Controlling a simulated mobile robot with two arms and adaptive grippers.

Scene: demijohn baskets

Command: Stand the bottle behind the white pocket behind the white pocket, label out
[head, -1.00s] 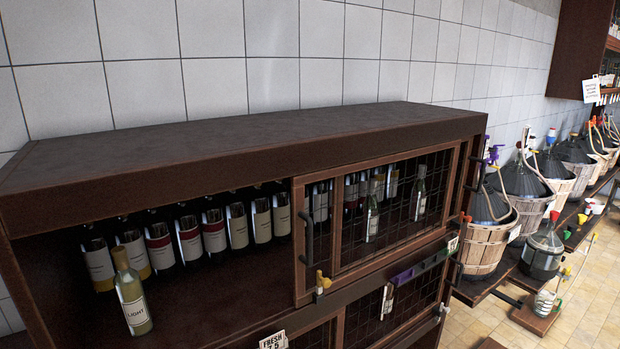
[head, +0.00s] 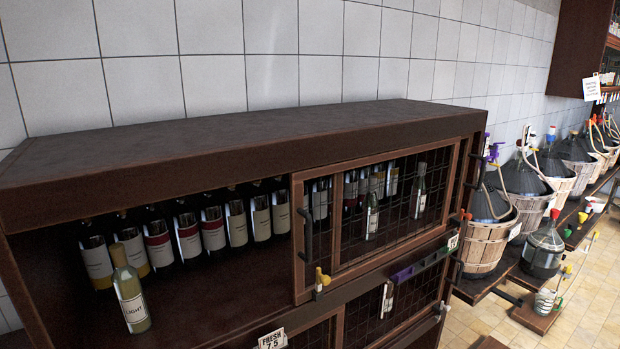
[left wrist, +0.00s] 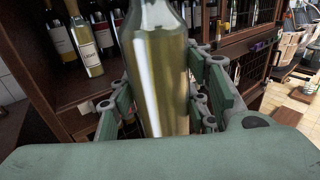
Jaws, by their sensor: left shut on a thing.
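My left gripper (left wrist: 162,100) is shut on a pale yellow-green glass bottle (left wrist: 160,60), upright in the left wrist view. No label shows on the side facing the camera, and its top is cut off. The head view shows neither this bottle nor either gripper. A white card reading "FRESH 7.5" (head: 272,339) is on the cabinet's front edge, and a small white tag (head: 453,243) is further right. I cannot tell which, if either, is the white pocket. A pale bottle labelled "LIGHT" (head: 132,297) stands at the front of the open bay, also in the left wrist view (left wrist: 87,52).
Dark bottles (head: 187,240) stand in a row at the back of the cabinet (head: 230,145). A mesh door (head: 385,205) covers its right part. A yellow clip (head: 322,280) and a purple strip (head: 415,268) are on its front. Basketed demijohns (head: 485,235) stand at right.

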